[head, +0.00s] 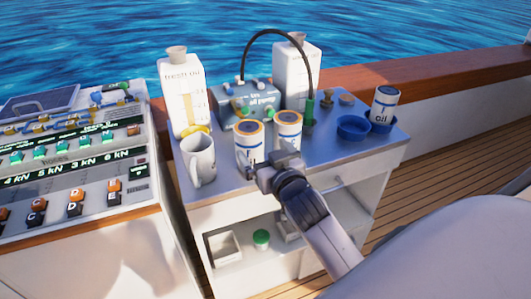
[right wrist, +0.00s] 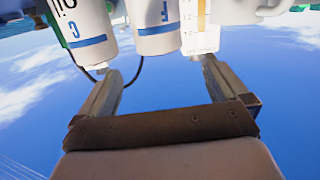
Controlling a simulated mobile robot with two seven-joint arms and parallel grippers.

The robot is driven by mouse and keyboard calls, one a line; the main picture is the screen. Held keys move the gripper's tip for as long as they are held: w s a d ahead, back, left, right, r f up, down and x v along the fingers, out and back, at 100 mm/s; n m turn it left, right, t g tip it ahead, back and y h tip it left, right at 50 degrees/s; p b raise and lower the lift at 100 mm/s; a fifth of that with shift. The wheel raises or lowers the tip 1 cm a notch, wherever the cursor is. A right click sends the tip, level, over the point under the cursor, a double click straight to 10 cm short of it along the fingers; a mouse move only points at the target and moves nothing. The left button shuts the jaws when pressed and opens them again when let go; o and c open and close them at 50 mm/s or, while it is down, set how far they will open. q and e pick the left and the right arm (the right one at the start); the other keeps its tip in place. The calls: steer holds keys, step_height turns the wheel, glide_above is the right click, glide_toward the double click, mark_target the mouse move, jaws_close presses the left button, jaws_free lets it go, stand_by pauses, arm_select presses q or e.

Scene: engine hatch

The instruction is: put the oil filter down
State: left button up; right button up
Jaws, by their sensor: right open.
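Two white oil filters with orange-rimmed tops and blue bands, a left one (head: 249,143) and a right one (head: 288,129), stand upright side by side on the grey cabinet top (head: 330,153). My right gripper (head: 266,161) is open and empty at the near side of the two filters. In the right wrist view, its spread fingers (right wrist: 160,68) point toward two white cylinders, a left one (right wrist: 82,30) and a middle one (right wrist: 155,25), with nothing between them. My left gripper is out of view.
A white mug (head: 200,160) stands left of the filters. Two fresh oil jugs (head: 184,100) (head: 300,75) and an oil pump (head: 243,100) with a black hose stand behind. An empty blue bowl (head: 352,127) is at right. The front right top is clear.

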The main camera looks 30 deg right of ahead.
steer(key=s+a+f+n+g+y, duration=0.2)
steer(key=s+a+f, duration=0.3)
steer(key=s+f, duration=0.5)
steer(key=s+a+f+n+g+y, duration=0.2)
steer(key=s+a+f+g+y, duration=0.1)
steer(key=s+f, duration=0.7)
step_height(320, 180, down, 4)
steer(key=shift+s+a+r+g+y, duration=0.3)
steer(key=shift+s+a+g, duration=0.15)
steer(key=shift+a, duration=0.65)
